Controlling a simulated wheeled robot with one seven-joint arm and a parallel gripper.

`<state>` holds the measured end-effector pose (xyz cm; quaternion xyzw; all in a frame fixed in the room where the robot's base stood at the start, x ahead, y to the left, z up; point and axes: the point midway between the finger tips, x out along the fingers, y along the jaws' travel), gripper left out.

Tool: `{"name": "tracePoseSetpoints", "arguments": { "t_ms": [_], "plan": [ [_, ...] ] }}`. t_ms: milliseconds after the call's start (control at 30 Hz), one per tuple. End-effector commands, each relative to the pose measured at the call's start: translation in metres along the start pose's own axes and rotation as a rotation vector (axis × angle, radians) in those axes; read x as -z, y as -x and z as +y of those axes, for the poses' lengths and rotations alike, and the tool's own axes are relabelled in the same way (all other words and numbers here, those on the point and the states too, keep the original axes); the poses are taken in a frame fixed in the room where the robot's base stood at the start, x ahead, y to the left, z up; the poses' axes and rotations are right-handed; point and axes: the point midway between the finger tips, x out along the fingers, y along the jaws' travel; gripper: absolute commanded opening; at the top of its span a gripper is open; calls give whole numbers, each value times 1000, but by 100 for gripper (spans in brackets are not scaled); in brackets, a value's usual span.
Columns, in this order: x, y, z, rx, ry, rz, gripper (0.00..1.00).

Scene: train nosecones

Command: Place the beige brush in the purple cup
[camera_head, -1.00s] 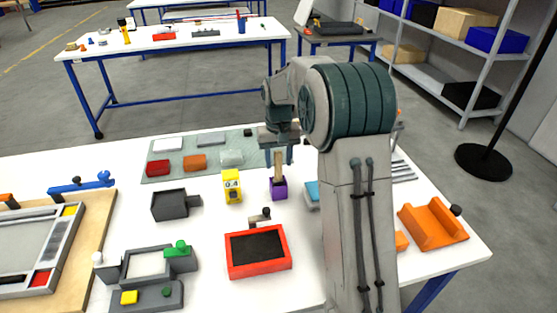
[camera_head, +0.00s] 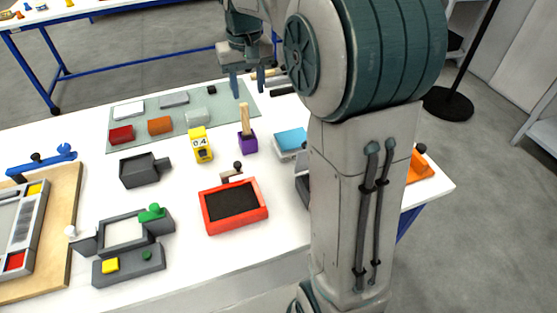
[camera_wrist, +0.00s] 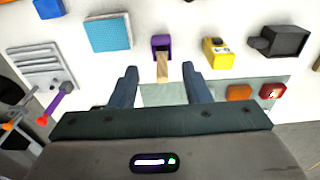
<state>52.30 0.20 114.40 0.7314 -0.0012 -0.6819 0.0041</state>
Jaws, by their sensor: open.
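The purple cup (camera_head: 248,145) stands on the white table, right of a yellow device. The beige brush (camera_head: 244,118) stands upright in the cup, its handle sticking up out of the rim. In the wrist view the brush handle (camera_wrist: 162,68) reaches out of the purple cup (camera_wrist: 161,43) toward the gap between my fingers. My gripper (camera_head: 248,84) is open and empty, above and behind the brush in the head view and apart from it. In the wrist view the two fingers of my gripper (camera_wrist: 160,80) are spread wide.
A yellow device (camera_head: 201,146) stands left of the cup, and a blue-topped block (camera_head: 290,140) right of it. A red tray (camera_head: 234,205) lies in front. A grey-green mat (camera_head: 185,128) with several small blocks is behind. My arm hides the table's right part.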

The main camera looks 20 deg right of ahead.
Motion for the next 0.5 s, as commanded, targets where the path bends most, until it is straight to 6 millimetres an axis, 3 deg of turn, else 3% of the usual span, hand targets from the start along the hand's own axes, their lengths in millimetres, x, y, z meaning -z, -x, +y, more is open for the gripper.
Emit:
{"name": "tracePoseSetpoints", "arguments": {
  "t_ms": [33,233,500],
  "plan": [
    [-23,4,0,-1,1,18,43],
    [-101,-1,0,-3,1,84,43],
    [-198,-33,0,3,-1,162,43]
  ]
}}
